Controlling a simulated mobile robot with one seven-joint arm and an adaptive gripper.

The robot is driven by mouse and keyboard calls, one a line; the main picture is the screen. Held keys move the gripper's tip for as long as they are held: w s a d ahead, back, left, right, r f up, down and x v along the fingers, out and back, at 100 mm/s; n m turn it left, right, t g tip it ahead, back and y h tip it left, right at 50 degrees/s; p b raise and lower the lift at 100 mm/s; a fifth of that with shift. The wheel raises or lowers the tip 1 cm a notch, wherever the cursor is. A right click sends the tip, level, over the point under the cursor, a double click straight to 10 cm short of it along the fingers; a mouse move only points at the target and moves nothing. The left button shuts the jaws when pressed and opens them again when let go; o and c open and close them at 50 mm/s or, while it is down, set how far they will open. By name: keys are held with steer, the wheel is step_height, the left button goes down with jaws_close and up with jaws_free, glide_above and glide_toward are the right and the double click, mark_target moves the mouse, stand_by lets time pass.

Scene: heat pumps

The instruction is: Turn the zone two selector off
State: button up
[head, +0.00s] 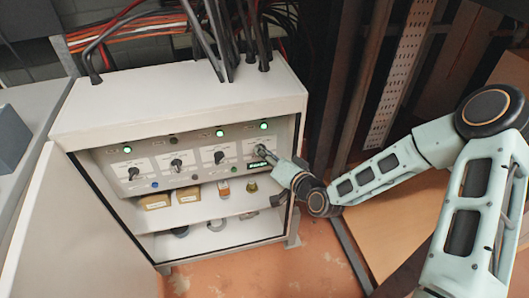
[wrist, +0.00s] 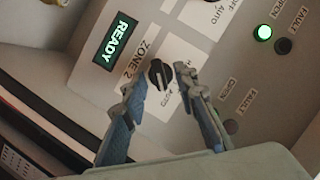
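The zone two selector (wrist: 158,72) is a small black rotary knob on a white plate in the wrist view, beside the printed label "ZONE 2". My gripper (wrist: 161,82) is open, with one finger on each side of the knob. I cannot tell whether either fingertip touches it. In the head view my gripper (head: 266,154) is at the right end of the cabinet's control panel (head: 187,180) and mostly hides this knob. A green "READY" display (wrist: 118,40) is lit next to the selector. The printing by the knob is partly hidden by the fingers.
Other black selectors (head: 176,162) line the panel to the left. Several green lamps (head: 264,126) are lit above. The cabinet door (head: 55,235) stands open at left. Shelves below hold small boxes (head: 155,201) and loose parts. Dark conduits (head: 207,40) rise from the top.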

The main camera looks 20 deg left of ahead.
steer(key=shift+c, duration=0.4)
jaws_close()
steer(key=shift+r, duration=0.1)
steer(key=shift+s+a+r+n+t+h+b, duration=0.2)
steer(key=shift+n+h+b, duration=0.4)
steer(key=shift+n, duration=0.4)
steer(key=shift+w+a+f+n+t+h+b, duration=0.1)
steer(key=shift+n+t+h+b, duration=0.3)
steer(key=shift+n+h, duration=0.45)
steer(key=shift+s+a+r+n+t+h+b, duration=0.15)
steer(key=shift+n+h+b, duration=0.35)
steer(key=shift+n, duration=0.65)
steer(key=shift+d+f, duration=0.1)
